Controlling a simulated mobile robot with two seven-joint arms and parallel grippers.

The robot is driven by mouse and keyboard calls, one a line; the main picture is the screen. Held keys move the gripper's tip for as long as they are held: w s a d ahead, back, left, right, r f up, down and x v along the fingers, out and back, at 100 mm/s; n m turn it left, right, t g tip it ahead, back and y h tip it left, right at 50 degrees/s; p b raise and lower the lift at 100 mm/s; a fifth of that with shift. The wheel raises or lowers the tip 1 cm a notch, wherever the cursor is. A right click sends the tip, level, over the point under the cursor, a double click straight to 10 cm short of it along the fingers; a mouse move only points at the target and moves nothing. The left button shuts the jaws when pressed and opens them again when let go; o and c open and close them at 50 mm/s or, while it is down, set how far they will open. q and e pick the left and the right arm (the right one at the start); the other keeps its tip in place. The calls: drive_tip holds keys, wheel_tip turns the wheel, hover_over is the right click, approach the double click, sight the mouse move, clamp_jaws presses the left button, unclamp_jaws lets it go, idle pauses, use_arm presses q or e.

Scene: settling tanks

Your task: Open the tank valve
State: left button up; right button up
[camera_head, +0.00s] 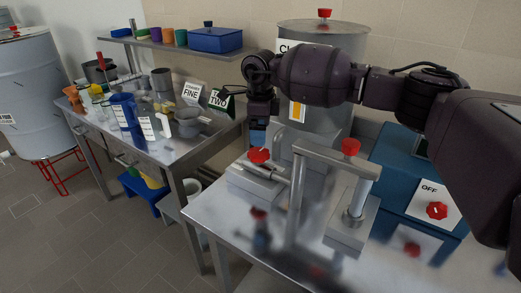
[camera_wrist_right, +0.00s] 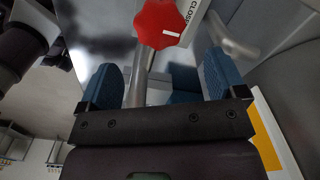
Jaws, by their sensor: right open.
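The tank (camera_head: 325,105) is a grey metal cylinder with a red-knobbed lid, at the back of the steel table in the head view. In front of it, a red knob (camera_head: 259,155) sits on a low metal block. My right gripper (camera_head: 258,137) points down just above this knob, partly hiding the tank. In the right wrist view, a red knob (camera_wrist_right: 160,22) with a white mark lies just beyond the open blue fingers of my right gripper (camera_wrist_right: 158,78). A label (camera_wrist_right: 193,12) beside it reads "CLOSE", cut off. A metal pipe shows between the fingers. My left gripper is not in view.
A blue box (camera_head: 396,165) with a red knob and "OFF" label is farther right. A cluttered side table (camera_head: 165,150) with cups stands left. The steel table's front (camera_head: 235,225) is clear.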

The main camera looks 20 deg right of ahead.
sight(261, 152)
wheel_tip(261, 152, down, 7)
idle(0.3)
drive_tip(key=c, duration=0.9)
